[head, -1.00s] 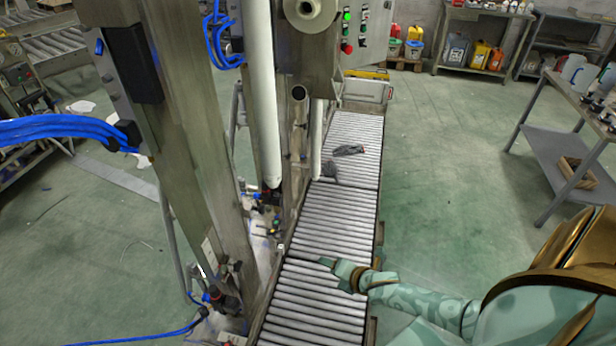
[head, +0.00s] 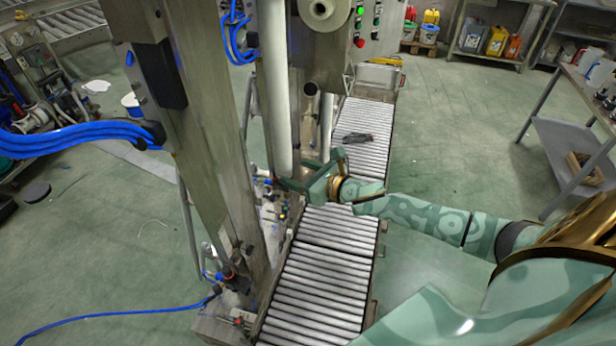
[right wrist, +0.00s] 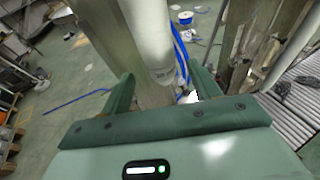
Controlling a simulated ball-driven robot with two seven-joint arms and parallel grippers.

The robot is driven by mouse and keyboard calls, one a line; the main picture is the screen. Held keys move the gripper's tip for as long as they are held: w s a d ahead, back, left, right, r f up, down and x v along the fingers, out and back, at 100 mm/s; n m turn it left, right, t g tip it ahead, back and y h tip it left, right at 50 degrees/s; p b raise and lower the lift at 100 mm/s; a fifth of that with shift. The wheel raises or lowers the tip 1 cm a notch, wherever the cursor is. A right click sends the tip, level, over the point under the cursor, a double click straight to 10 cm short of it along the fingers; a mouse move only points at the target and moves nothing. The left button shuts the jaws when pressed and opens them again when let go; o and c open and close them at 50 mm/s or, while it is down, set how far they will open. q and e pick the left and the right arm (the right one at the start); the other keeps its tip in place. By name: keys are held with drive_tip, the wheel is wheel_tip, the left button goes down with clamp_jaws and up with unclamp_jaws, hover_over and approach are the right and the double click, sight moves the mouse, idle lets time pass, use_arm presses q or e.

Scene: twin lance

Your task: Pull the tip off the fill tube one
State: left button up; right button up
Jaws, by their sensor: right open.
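A long pale fill tube (head: 277,100) hangs upright beside the steel column. A second, shorter pale tube (head: 326,122) hangs to its right. My right gripper (head: 304,168) is open beside the longer tube's lower end. In the right wrist view, its two green fingers (right wrist: 166,90) stand apart, with a pale tube (right wrist: 146,30) showing between them. That tube's lower end (right wrist: 162,74) has small dark marks. I cannot tell how far it reaches between the fingers or whether either finger touches it. The gripper hides part of the tubes' lower area in the head view. My left gripper is not in view.
A roller conveyor (head: 318,270) runs beside the columns, with a dark grey item (head: 357,138) lying on it. Blue hoses (head: 75,138) cross at the left. Fittings (head: 270,205) crowd the machine base. A workbench (head: 575,150) stands right; green floor between is clear.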

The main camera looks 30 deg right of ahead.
sight(290, 174)
drive_tip(key=w+f+b, duration=0.1)
drive_tip(key=w, duration=0.1)
drive_tip(key=w+a+f+b, duration=0.1)
drive_tip(key=w, duration=0.1)
drive_tip(key=shift+a+f, duration=0.15)
drive_tip(key=shift+f, duration=0.05)
drive_tip(key=shift+w+a+f+b, duration=0.1)
drive_tip(key=shift+w+a+b, duration=0.05)
drive_tip(key=shift+w+b, duration=0.15)
drive_tip(key=shift+w+a+f+b, duration=0.1)
drive_tip(key=shift+w+b, duration=0.1)
drive_tip(key=shift+w, duration=0.15)
drive_tip(key=c, duration=1.2)
drive_tip(key=shift+f, duration=0.25)
drive_tip(key=shift+f+b, duration=0.4)
drive_tip(key=shift+b, duration=0.1)
drive_tip(key=shift+f, duration=0.1)
